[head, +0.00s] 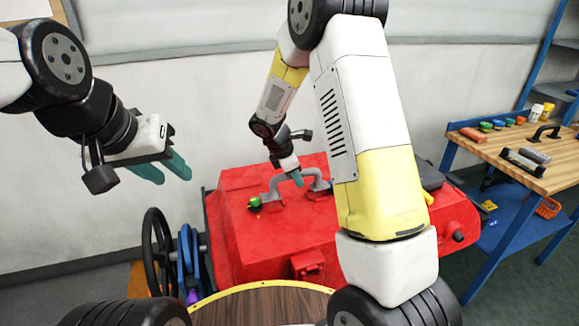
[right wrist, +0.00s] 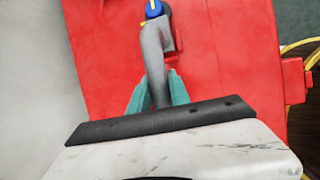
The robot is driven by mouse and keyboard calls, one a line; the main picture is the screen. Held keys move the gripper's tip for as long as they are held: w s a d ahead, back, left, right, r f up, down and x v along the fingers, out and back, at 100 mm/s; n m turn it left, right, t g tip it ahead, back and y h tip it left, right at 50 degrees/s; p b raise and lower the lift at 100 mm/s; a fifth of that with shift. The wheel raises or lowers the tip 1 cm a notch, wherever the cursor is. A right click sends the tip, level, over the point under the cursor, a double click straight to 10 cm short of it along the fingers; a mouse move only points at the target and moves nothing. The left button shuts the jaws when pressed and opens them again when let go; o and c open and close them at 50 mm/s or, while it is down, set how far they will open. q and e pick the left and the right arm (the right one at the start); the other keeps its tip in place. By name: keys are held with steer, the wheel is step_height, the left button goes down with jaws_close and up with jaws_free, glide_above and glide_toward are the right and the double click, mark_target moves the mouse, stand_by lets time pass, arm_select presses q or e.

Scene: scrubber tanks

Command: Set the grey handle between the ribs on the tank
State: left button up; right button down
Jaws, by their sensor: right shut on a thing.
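The red tank (head: 235,240) stands in the middle of the head view and fills much of the right wrist view (right wrist: 235,80). The grey handle (head: 272,184) is an arched bar over the tank's top. My right gripper (head: 297,179) is shut on its middle; in the right wrist view its teal fingers flank the grey bar (right wrist: 155,50). A raised red piece (right wrist: 177,35) lies beside the bar's far part; I cannot tell whether the handle's feet touch the tank or sit between ribs. My left gripper (head: 168,169) is open and empty in the air, left of the tank.
A black handwheel (head: 157,255) stands left of the tank. A wooden bench (head: 480,152) with several items stands right.

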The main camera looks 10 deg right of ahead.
steer(key=shift+f, duration=0.45)
steer(key=shift+f, duration=0.1)
steer(key=shift+f, duration=0.6)
steer(key=shift+f, duration=0.45)
steer(key=shift+f, duration=0.1)
stand_by(0.5)
stand_by(0.5)
steer(key=c, duration=1.1)
jaws_free()
